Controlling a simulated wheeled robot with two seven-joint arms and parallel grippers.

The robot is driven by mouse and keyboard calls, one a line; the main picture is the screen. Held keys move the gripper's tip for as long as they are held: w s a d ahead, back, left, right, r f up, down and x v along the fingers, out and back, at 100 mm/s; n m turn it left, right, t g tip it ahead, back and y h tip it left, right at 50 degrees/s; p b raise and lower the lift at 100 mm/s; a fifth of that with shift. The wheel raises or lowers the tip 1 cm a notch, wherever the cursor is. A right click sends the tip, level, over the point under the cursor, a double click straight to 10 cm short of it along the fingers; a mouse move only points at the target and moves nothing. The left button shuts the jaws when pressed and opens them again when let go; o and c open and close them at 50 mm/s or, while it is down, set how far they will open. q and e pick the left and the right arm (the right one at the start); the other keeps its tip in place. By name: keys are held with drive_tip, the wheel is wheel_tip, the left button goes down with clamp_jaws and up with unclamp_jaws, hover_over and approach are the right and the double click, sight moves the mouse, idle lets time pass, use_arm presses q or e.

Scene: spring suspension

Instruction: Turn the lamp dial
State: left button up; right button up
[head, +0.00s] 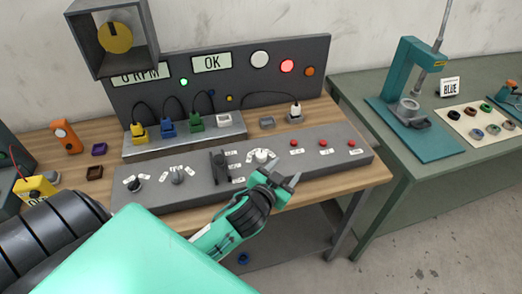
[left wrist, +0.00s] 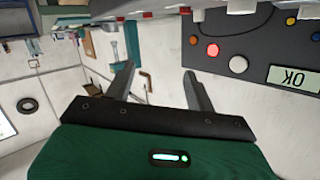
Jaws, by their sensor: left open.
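The grey control console (head: 330,165) carries several dials. A white dial (head: 261,156) with small labels around it sits just beyond my left gripper. A grey knob (head: 177,176) and a black knob (head: 134,184) are further left. The labels are too small to read, so I cannot tell which is the lamp dial. My left gripper (head: 284,176) is open and empty over the console's front edge, to the right of and nearer than the white dial. In the left wrist view its open fingers (left wrist: 159,80) hold nothing, and no dial shows there. My right gripper is not in view.
A black lever (head: 218,166) stands left of the white dial, and red buttons (head: 323,143) are to its right. The dark panel (head: 240,75) behind has lights and an OK display (head: 211,63). A teal press (head: 410,95) stands on the right-hand bench.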

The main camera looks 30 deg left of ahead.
use_arm(q)
drive_tip(key=w+d+r+m+t+h, duration=0.2)
drive_tip(key=w+d+r+m+h, duration=0.15)
drive_tip(key=r+h, duration=0.2)
drive_tip(key=w+d+r+m+t+h, duration=0.2)
drive_tip(key=d+r+m+h, duration=0.25)
drive_tip(key=r, duration=0.25)
drive_tip(key=d+r+m+g+h, duration=0.3)
drive_tip(key=d+m+g+h, duration=0.1)
drive_tip(key=m+h, duration=0.3)
drive_tip(key=m+g+y, duration=0.4)
drive_tip(key=g+y, duration=1.1)
drive_tip(key=y, duration=0.1)
hover_over(261, 153)
wheel_tip(261, 153, down, 8)
wheel_tip(261, 153, down, 12)
drive_tip(key=p, duration=0.3)
drive_tip(key=shift+s+f+p, duration=0.1)
drive_tip(key=shift+p, duration=0.2)
drive_tip(key=shift+f, duration=0.65)
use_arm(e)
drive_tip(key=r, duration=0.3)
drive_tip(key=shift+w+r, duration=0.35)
